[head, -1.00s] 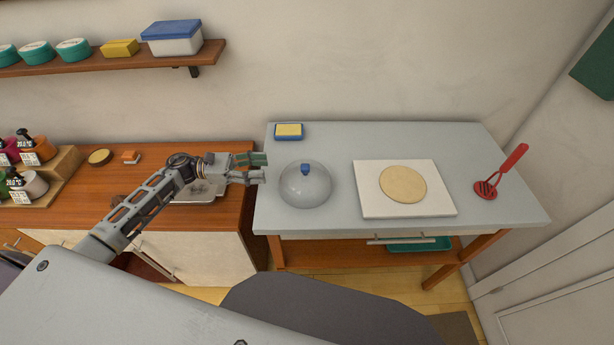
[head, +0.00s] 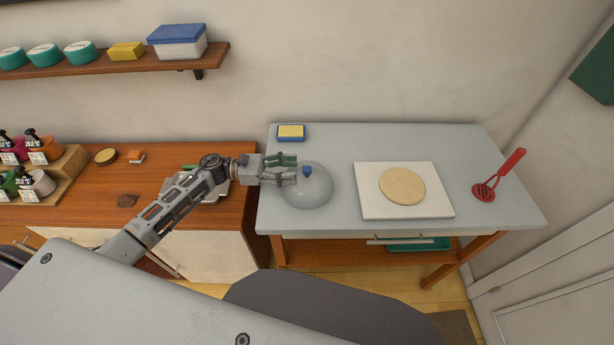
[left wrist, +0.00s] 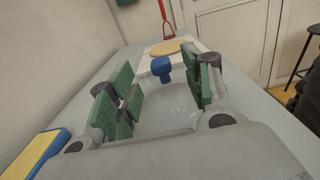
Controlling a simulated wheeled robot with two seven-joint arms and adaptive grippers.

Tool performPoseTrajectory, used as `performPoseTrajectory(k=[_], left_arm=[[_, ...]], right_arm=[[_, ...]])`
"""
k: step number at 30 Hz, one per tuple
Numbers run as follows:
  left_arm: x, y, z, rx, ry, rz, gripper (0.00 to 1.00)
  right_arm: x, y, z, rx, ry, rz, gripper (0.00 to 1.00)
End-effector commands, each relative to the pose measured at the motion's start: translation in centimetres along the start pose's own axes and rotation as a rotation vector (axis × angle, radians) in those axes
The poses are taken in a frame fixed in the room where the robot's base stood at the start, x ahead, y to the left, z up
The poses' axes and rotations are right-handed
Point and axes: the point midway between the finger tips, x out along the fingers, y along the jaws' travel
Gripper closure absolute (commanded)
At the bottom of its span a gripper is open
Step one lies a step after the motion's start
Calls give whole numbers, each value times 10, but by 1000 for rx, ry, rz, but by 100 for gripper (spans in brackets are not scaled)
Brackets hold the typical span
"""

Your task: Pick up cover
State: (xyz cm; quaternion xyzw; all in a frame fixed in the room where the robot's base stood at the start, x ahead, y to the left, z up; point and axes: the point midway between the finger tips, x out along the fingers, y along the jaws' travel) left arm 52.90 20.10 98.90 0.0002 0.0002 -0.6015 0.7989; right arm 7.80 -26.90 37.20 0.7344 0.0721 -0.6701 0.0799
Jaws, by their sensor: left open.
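The cover is a clear dome (head: 308,190) with a blue knob (head: 307,171). It stands on the grey table (head: 340,143) near its left end. My left gripper (head: 297,170) is open at the left side of the knob in the head view. In the left wrist view the blue knob (left wrist: 161,68) shows between and beyond the green finger pads, with the clear dome (left wrist: 168,105) below. I cannot tell whether a finger touches the knob. My right gripper is not in view.
A white board (head: 370,207) with a round flat dough (head: 402,187) lies right of the cover. A red spatula (head: 507,168) is farther right. A blue and yellow sponge (head: 291,132) lies behind the cover. A wooden counter (head: 180,152) adjoins on the left.

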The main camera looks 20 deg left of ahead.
Motion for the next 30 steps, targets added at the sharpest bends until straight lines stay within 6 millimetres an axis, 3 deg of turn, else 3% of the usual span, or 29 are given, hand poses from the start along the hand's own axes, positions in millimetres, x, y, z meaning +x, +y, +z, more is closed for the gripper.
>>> performPoseTrajectory(k=[13, 24, 30], left_arm=[[5, 0, 0, -1, -1, -1, 50], [44, 0, 2, 0, -3, 0, 50], [55, 0, 0, 0, 0, 0, 50]], right_arm=[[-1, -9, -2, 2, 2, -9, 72], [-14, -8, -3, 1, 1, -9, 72], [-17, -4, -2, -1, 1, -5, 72]])
